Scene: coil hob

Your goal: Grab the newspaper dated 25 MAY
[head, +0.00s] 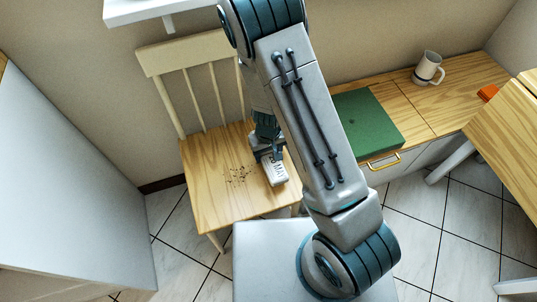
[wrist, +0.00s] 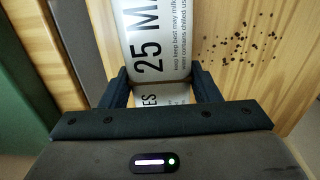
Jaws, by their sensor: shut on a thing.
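The newspaper (head: 275,175) is a white roll with a dark band round it, lying on the seat of a wooden chair. My gripper (head: 266,151) is over the chair seat at the roll's far end. In the wrist view my gripper (wrist: 160,82) has one finger on each side of the roll, shut on it. Part of the roll is hidden behind the gripper body.
The chair (head: 205,190) has dark crumbs (head: 238,175) on its seat and a slatted back behind. A green flat box (head: 366,122) and a white mug (head: 428,68) stand on the wooden counter to the right. A white panel (head: 60,180) stands at the left.

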